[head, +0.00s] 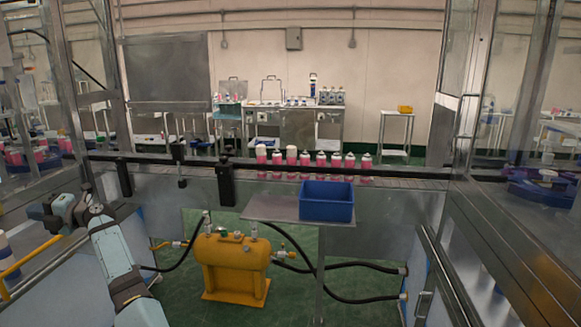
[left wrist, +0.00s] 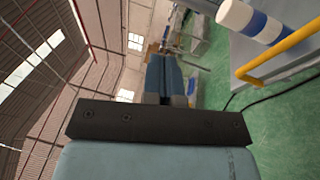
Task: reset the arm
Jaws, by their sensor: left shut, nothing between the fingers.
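My left arm rises from the bottom left in the head view, and its hand end with the left gripper (head: 58,211) is at the left side, beside the frame post and away from the cans. In the left wrist view the left gripper's fingers (left wrist: 164,72) are together beyond a dark bar, with nothing between them. My right gripper shows in neither view.
Several pink cans (head: 306,159) stand in a row on the line behind the rail. A blue bin (head: 326,201) sits on a small metal shelf (head: 268,209). A yellow tank (head: 232,262) with black hoses stands on the green floor. A yellow rail (left wrist: 283,53) is near the left gripper.

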